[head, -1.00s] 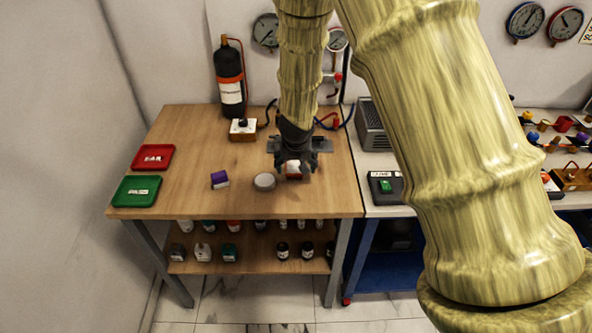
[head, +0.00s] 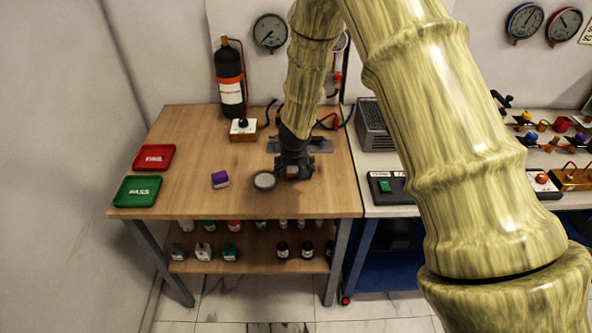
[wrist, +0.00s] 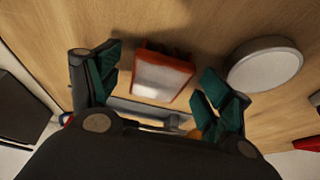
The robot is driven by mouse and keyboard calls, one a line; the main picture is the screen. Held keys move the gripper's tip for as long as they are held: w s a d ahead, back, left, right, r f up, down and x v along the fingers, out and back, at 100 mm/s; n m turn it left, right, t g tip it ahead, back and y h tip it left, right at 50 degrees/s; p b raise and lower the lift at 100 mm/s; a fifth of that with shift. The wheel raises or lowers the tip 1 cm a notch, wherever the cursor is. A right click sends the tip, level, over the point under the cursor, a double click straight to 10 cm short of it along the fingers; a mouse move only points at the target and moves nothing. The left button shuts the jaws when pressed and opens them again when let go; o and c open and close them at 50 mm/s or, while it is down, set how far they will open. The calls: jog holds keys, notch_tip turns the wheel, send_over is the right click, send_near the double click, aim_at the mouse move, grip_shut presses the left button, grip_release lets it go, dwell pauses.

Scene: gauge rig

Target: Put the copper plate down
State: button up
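The copper plate, an orange-brown block with a pale top face (wrist: 163,76), shows in the wrist view between my fingers, over or on the wooden table. My gripper (wrist: 160,88) is open. Its green-padded fingers stand on either side of the block, with a visible gap on the left and a smaller one on the right. In the head view my gripper (head: 293,172) is low over the table's right part and hides most of the block. Whether the block touches the wood cannot be told.
A grey round disc (head: 264,181) lies close left of my gripper and shows in the wrist view (wrist: 265,65). A purple-and-white block (head: 220,179) lies further left. A red FAIL tray (head: 154,157) and green PASS tray (head: 138,191) are at the table's left. Free wood lies between.

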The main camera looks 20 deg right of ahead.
aim_at(295, 168)
jog(key=c, duration=1.5)
jog(key=shift+r, duration=0.1)
jog(key=shift+r+p, duration=0.3)
jog(key=shift+r, duration=1.4)
jog(key=shift+s+a+f+b, duration=0.1)
jog(key=shift+s+f+b, duration=0.05)
jog(key=shift+s+b, duration=0.15)
jog(key=s+a+b, duration=0.1)
jog(key=s, duration=0.4)
jog(key=s+a+r+b, duration=0.1)
jog(key=s+a+b, duration=0.1)
jog(key=s, duration=0.2)
jog(key=s+a+b, duration=0.1)
jog(key=s+b, duration=0.1)
jog(key=s, duration=0.3)
jog(key=shift+s+a+r, duration=0.3)
jog(key=shift+a+r, duration=0.05)
jog(key=shift+r, duration=0.05)
